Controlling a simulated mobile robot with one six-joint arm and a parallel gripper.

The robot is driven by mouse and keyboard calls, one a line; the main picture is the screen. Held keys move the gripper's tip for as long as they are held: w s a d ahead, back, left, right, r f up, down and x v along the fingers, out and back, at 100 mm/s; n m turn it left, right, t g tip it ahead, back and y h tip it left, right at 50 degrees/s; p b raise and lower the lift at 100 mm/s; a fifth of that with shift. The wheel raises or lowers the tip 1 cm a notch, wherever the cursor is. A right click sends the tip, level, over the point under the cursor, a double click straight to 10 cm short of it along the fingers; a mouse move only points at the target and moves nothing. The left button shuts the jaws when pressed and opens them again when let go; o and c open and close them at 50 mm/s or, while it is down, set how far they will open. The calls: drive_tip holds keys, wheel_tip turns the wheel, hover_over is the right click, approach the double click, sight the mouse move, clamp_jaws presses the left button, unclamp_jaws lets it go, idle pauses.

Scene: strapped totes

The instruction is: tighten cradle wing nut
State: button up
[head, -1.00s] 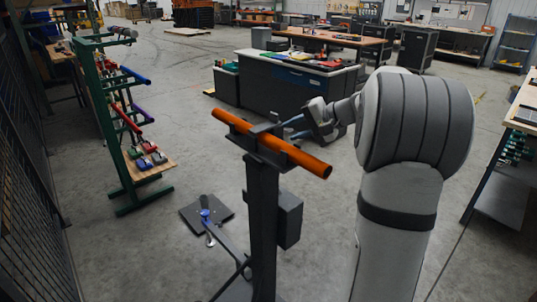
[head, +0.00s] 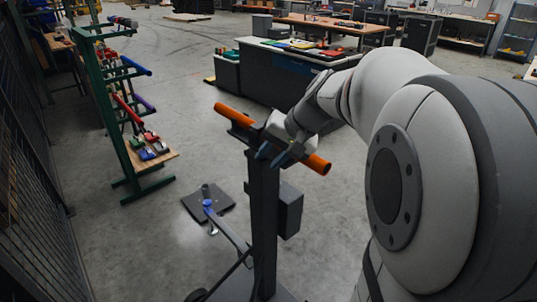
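An orange pipe (head: 235,113) lies slanted in the dark cradle (head: 243,131) on top of a dark upright post (head: 264,215). My gripper (head: 271,156) comes over the pipe from the right and hides its middle. Its two bluish fingertips point down at the near side of the cradle, a little apart. I cannot tell whether they touch the cradle or hold something between them. The wing nut cannot be made out; the gripper covers that part of the cradle.
A dark box (head: 290,211) is fixed to the post's right side. A blue-handled tool (head: 208,205) is by a dark floor plate (head: 222,198) at the post's left. A green rack (head: 108,110) with coloured clamps stands left. A workbench (head: 290,75) stands behind. Floor between rack and post is mostly clear.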

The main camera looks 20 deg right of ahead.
drive_tip(key=shift+s+a, duration=0.25)
drive_tip(key=shift+s, duration=0.15)
